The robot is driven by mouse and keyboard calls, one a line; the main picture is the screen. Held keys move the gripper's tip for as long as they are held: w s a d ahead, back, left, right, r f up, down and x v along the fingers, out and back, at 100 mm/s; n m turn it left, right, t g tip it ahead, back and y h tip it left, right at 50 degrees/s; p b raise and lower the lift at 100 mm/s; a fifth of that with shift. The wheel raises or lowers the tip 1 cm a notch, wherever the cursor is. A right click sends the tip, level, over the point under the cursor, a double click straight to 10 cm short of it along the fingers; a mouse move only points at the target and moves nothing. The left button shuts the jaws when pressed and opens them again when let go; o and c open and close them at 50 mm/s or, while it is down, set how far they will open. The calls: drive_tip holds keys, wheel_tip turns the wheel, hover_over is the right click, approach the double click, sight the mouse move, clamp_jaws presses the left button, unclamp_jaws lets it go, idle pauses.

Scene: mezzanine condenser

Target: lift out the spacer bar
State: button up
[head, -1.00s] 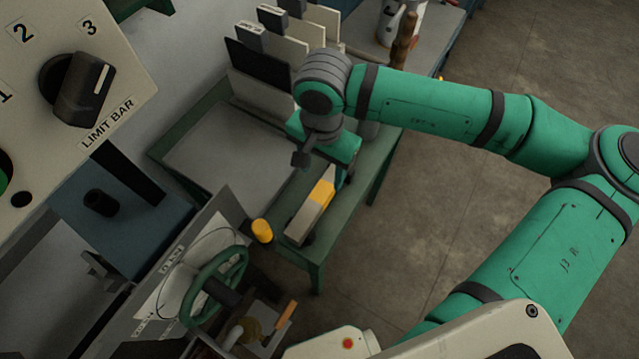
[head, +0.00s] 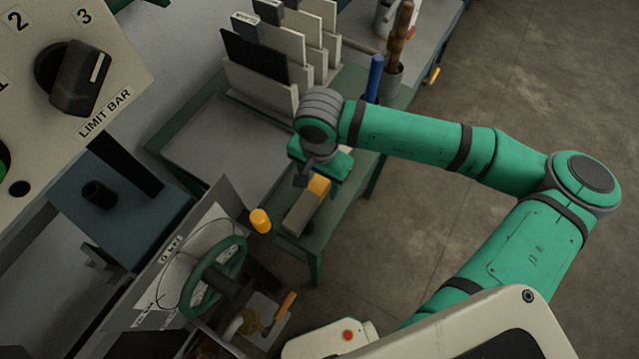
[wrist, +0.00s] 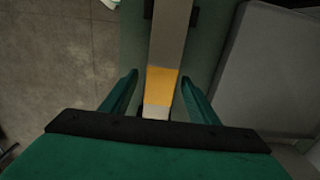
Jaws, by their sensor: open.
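The spacer bar is probably the long beige bar with a yellow band (head: 303,212), lying on a narrow green table. In the wrist view the bar (wrist: 170,40) runs away from me, with dark pieces at both sides near the top. My gripper (wrist: 159,78) is open, one green finger on each side of the bar at the yellow band, with visible gaps. In the head view my gripper (head: 322,166) is over the bar's far end and hides it. I cannot tell how far down the fingers reach.
A grey tray surface (head: 220,150) lies left of the bar. Upright plates (head: 265,75) stand behind it, and a blue rod (head: 374,78) stands at the back right. A yellow knob (head: 260,220) and a green handwheel (head: 212,275) are at the near left. Open floor lies right.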

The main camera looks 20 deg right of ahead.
clamp_jaws()
